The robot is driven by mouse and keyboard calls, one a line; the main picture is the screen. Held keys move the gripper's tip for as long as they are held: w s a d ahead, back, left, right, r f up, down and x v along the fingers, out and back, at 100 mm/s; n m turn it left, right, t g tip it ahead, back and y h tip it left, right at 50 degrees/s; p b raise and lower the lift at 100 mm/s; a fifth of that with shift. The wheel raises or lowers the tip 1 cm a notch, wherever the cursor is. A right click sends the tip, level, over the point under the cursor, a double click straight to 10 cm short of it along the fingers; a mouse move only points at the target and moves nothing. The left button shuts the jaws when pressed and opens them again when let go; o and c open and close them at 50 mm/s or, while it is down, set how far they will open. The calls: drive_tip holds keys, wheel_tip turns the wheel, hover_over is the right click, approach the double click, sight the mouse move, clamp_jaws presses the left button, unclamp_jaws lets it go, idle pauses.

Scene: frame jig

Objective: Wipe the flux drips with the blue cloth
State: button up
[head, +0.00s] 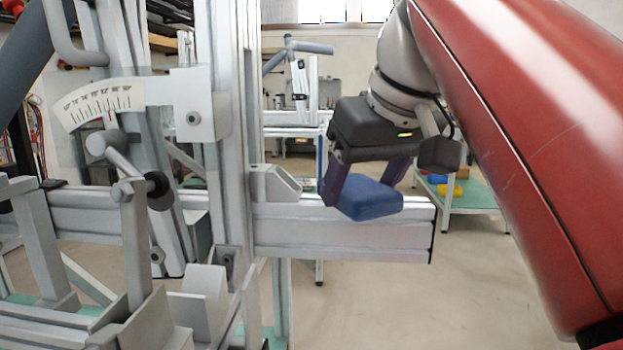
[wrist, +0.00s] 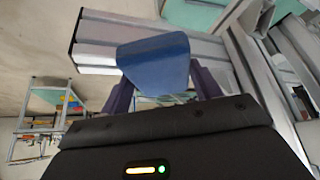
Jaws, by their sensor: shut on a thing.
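The blue cloth (head: 368,199) is a folded pad between the fingers of my gripper (head: 362,190). My gripper is shut on it and holds it in front of the right end of a horizontal aluminium beam (head: 340,246). In the wrist view the cloth (wrist: 153,61) sits between the two dark purple fingers of my gripper (wrist: 160,88), with the beam (wrist: 110,48) behind it. I cannot tell whether the cloth touches the beam. I cannot make out any flux drips in either view.
An upright aluminium post (head: 236,120) and a jig with an angle scale (head: 100,101) stand left of my gripper. A small angled block (head: 275,184) sits on the beam just left of the cloth. A green-topped table (head: 462,196) stands behind at right. The floor right of the beam looks clear.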

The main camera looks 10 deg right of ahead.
sight(361, 178)
drive_tip(key=shift+w+d+r+p, duration=0.1)
drive_tip(key=shift+w+d+p, duration=0.15)
drive_tip(key=shift+w, duration=0.4)
drive_tip(key=shift+w+d+f+p, duration=0.15)
drive_tip(key=shift+w+p, duration=0.15)
drive_tip(key=shift+w, duration=0.35)
drive_tip(key=shift+w+d+r+p, duration=0.15)
drive_tip(key=shift+w+d+p, duration=0.1)
drive_tip(key=shift+w, duration=0.4)
drive_tip(key=shift+s+a+f, duration=0.1)
drive_tip(key=shift+s+f, duration=0.1)
drive_tip(key=shift+s, duration=0.05)
drive_tip(key=shift+s+a+f+b, duration=0.1)
drive_tip(key=shift+s+a+b, duration=0.1)
drive_tip(key=shift+s, duration=0.4)
drive_tip(key=shift+s+a+f+b, duration=0.1)
drive_tip(key=shift+s+a+b, duration=0.1)
drive_tip(key=shift+s, duration=0.35)
drive_tip(key=shift+s+a+f+b, duration=0.1)
drive_tip(key=shift+s+a+b, duration=0.1)
drive_tip(key=shift+s, duration=0.4)
drive_tip(key=shift+c, duration=0.4)
wheel_tip(361, 178, up, 3)
drive_tip(key=shift+f+p, duration=0.2)
drive_tip(key=shift+p, duration=0.5)
drive_tip(key=shift+r, duration=1.9)
